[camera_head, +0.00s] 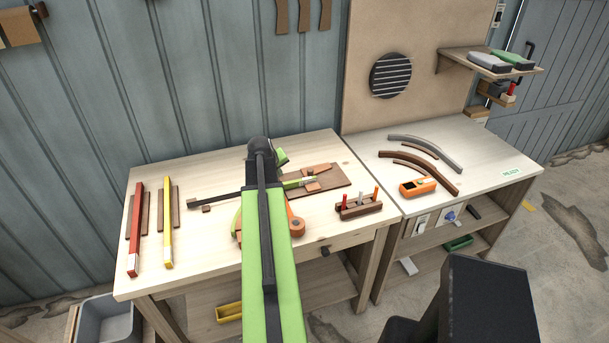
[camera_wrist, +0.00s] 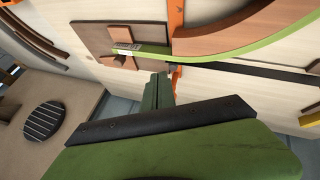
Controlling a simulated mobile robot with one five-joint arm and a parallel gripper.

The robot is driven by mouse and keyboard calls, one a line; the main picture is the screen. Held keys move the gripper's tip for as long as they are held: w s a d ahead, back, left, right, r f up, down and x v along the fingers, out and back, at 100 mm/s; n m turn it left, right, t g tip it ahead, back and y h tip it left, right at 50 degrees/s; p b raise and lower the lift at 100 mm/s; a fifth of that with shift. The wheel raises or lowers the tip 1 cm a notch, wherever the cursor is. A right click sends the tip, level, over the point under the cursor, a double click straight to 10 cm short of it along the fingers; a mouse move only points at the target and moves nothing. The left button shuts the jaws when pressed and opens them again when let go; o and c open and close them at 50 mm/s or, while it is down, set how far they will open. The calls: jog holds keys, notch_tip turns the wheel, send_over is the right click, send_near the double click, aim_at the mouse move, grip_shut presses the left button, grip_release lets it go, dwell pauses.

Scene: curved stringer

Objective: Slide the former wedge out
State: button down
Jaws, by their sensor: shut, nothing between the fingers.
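A brown board (camera_head: 338,181) lies on the left bench, with small tan wooden pieces (camera_head: 317,169) and a pale green strip end on it. In the wrist view the board (camera_wrist: 93,33) carries two tan pieces, one (camera_wrist: 122,33) on each side of the strip end. I cannot tell for certain which piece is the wedge. A curved wooden former (camera_wrist: 235,35) with a green strip along its edge runs right from there. My gripper (camera_wrist: 162,76) is shut and empty, its tips just below the board in the wrist view. In the head view my arm hides part of the former.
Red (camera_head: 136,230) and yellow (camera_head: 168,225) bars lie at the left. A tool rack (camera_head: 358,208) stands right. Curved strips (camera_head: 427,173) lie on the right bench.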

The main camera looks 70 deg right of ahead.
jog(key=s+d, duration=0.1)
jog(key=s, duration=0.1)
jog(key=s+d, duration=0.1)
jog(key=s, duration=0.1)
jog(key=shift+d+r, duration=0.2)
jog(key=shift+d, duration=0.2)
jog(key=shift+f, duration=0.1)
jog(key=b, duration=0.8)
send_near(304, 179)
jog(key=w+d+f, duration=0.1)
jog(key=w+f, duration=0.1)
jog(key=f, duration=0.1)
jog(key=w+d+f, duration=0.1)
jog(key=f, duration=0.1)
jog(key=shift+d, duration=0.3)
jog(key=s+d, duration=0.2)
jog(key=d, duration=0.1)
jog(key=shift+s+d+r, duration=0.1)
jog(key=shift+d+r, duration=0.1)
jog(key=shift+d, duration=0.1)
jog(key=shift+a+r, duration=0.1)
jog(key=shift+a, duration=0.05)
